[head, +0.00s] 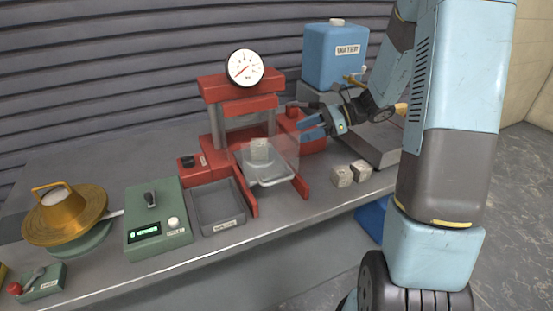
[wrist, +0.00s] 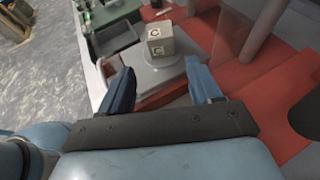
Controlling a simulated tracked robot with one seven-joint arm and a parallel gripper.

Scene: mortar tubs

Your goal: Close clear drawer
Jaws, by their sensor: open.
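The clear drawer (head: 283,152) is a see-through box at the front of the red press (head: 240,88). It juts forward from between the press's columns over a light plate (head: 270,180). A grey cube (head: 260,148) stands on the plate inside it; the cube, marked C, also shows in the wrist view (wrist: 160,43). My gripper (head: 308,127) is open and empty, with blue fingers, just right of the drawer. In the wrist view my gripper (wrist: 158,82) points toward the plate and cube. The drawer's clear walls are hard to make out there, so contact cannot be told.
Two loose cubes (head: 342,176) lie right of the press. A blue water tank (head: 335,55) stands behind. The red rails flank the drawer.

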